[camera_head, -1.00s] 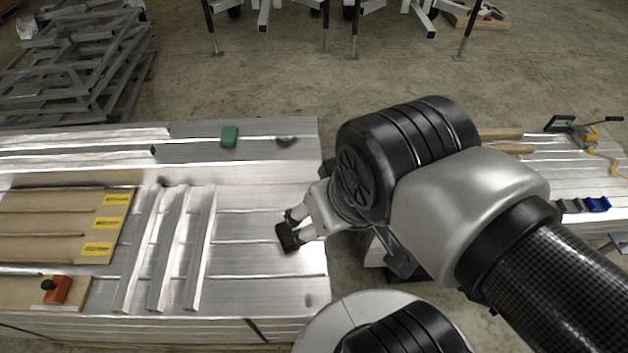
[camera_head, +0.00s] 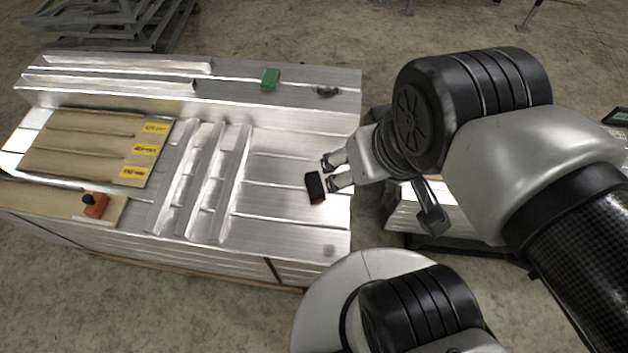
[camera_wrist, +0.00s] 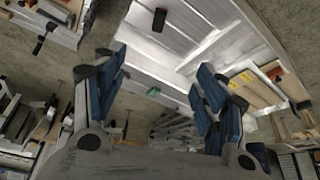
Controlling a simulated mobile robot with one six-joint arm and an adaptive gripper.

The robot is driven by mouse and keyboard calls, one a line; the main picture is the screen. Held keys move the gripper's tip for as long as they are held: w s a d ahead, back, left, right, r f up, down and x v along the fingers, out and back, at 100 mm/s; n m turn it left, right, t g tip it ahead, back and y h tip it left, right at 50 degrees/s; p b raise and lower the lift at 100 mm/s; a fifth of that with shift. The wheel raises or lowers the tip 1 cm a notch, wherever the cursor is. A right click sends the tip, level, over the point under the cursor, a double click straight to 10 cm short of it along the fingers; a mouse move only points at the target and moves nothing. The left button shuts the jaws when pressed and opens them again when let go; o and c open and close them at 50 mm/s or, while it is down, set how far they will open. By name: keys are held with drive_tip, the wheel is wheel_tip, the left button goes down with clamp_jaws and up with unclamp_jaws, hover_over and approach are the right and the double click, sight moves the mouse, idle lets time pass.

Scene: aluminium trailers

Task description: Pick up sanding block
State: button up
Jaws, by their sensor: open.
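The sanding block appears to be the small black block (camera_head: 315,187) with a reddish lower edge, lying on the bare right part of the aluminium stack. It also shows near the top of the wrist view (camera_wrist: 159,19). My gripper (camera_head: 331,173) is just right of the block in the head view, with its fingers spread and empty. In the wrist view the blue-padded fingers (camera_wrist: 163,70) stand wide apart, with the block beyond their tips. Whether a finger touches the block is unclear in the head view.
The aluminium stack (camera_head: 285,225) carries raised profiles (camera_head: 201,185) and a brown board with yellow labels (camera_head: 85,143). A green block (camera_head: 270,79) sits at the back, and an orange tool with a black knob (camera_head: 97,206) at the front left. Concrete floor lies around.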

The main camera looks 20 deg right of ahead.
drive_tip(key=shift+o, duration=0.5)
drive_tip(key=g+p, duration=0.2)
drive_tip(key=g, duration=0.1)
hover_over(315, 183)
drive_tip(key=s, duration=0.2)
drive_tip(key=f, duration=4.6)
drive_tip(key=shift+w+a, duration=0.15)
drive_tip(key=shift+a, duration=0.15)
drive_tip(key=f, duration=0.2)
drive_tip(key=w+f+b, duration=0.1)
drive_tip(key=f, duration=0.3)
drive_tip(key=shift+w+d+b, duration=0.3)
drive_tip(key=shift+w+b, duration=0.05)
drive_tip(key=shift+b, duration=0.05)
